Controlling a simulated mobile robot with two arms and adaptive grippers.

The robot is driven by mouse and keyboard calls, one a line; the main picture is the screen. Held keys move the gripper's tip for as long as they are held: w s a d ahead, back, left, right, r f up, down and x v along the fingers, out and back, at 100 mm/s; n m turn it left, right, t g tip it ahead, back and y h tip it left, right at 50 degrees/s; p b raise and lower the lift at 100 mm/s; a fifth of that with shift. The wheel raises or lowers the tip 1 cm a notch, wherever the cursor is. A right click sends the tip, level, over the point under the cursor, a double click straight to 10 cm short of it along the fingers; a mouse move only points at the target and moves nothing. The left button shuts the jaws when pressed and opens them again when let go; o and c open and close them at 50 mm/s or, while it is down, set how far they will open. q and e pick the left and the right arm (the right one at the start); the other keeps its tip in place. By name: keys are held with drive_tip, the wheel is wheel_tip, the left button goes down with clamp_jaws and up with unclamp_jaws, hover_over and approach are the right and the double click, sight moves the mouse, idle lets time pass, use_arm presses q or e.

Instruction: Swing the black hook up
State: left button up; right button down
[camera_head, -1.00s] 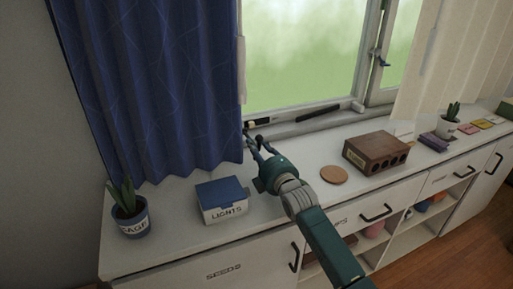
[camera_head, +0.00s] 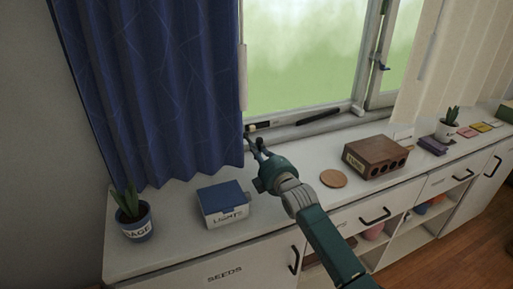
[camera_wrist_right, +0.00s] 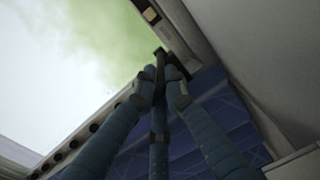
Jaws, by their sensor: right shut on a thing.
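My right gripper (camera_head: 257,146) reaches over the cabinet top to the lower left corner of the window, beside the blue curtain's edge. In the right wrist view its fingers (camera_wrist_right: 160,90) are closed together around a slim black piece, the black hook (camera_wrist_right: 160,57), whose end shows just past the fingertips. The hook sits by the window frame's corner; the fingers cover much of it, and its exact tilt is hard to tell. In the head view the hook is small and mostly hidden by the fingers. My left gripper is not in view.
A blue curtain (camera_head: 150,90) hangs close on the left. The cabinet top holds a LIGHTS box (camera_head: 224,203), a SAGE pot (camera_head: 135,222), a round coaster (camera_head: 333,178) and a brown box (camera_head: 376,156). A black bar (camera_head: 318,115) lies along the window's bottom frame (camera_head: 290,131).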

drive_tip(key=r+g+p, duration=0.2)
drive_tip(key=p, duration=0.3)
drive_tip(key=w+r+g+h+p, duration=0.1)
drive_tip(key=r+g+p, duration=0.1)
drive_tip(key=p, duration=0.4)
drive_tip(key=shift+r, duration=0.3)
drive_tip(key=shift+w+r+g+h+p, duration=0.3)
drive_tip(key=shift+g+h+p, duration=0.1)
drive_tip(key=shift+g+p, duration=0.25)
drive_tip(key=shift+w+a+r+g+p, duration=0.15)
drive_tip(key=shift+w+g+p, duration=0.05)
drive_tip(key=shift+g+p, duration=0.25)
